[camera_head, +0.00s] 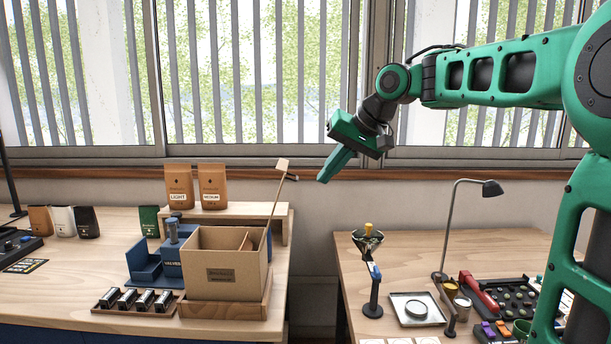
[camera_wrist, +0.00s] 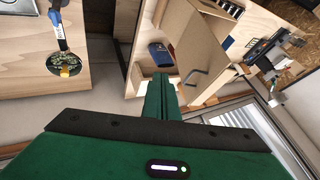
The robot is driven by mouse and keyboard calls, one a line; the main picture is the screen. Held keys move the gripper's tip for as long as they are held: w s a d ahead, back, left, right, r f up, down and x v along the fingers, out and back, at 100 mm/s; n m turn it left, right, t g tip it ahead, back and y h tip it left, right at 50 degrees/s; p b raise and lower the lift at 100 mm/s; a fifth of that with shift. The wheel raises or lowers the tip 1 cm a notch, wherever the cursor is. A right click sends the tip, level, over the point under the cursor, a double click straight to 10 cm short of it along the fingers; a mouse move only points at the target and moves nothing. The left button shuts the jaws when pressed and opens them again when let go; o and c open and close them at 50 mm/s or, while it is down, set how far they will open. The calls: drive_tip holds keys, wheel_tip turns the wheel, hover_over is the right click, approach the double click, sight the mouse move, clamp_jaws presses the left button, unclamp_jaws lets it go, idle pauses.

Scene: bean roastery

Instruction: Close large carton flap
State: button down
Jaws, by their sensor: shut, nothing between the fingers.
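The large carton (camera_head: 222,278) is a brown open-topped box on the left bench, with its opening uncovered. Its flap (camera_head: 274,200) stands up from the right side, leaning slightly right and seen nearly edge-on. A small dark handle (camera_head: 292,177) sticks out near the flap's top. In the wrist view, the flap (camera_wrist: 205,48) appears as a broad brown panel with the dark handle (camera_wrist: 194,76) on it. My gripper (camera_head: 322,179) is shut and empty, in the air right of the flap and apart from it. Its closed fingers (camera_wrist: 160,82) point toward the flap area in the wrist view.
The carton sits in a low wooden tray (camera_head: 215,309). A wooden riser (camera_head: 272,211) with bags stands behind it, and blue holders (camera_head: 143,262) stand left. A gap separates the left bench from the right bench (camera_head: 350,250), which holds a funnel stand (camera_head: 373,296) and lamp (camera_head: 452,215).

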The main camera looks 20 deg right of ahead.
drive_tip(key=shift+w+a, duration=0.3)
drive_tip(key=shift+a, duration=0.35)
drive_tip(key=shift+w+a, duration=0.25)
drive_tip(key=shift+a, duration=0.45)
drive_tip(key=shift+w+a, duration=0.3)
drive_tip(key=shift+a, duration=0.35)
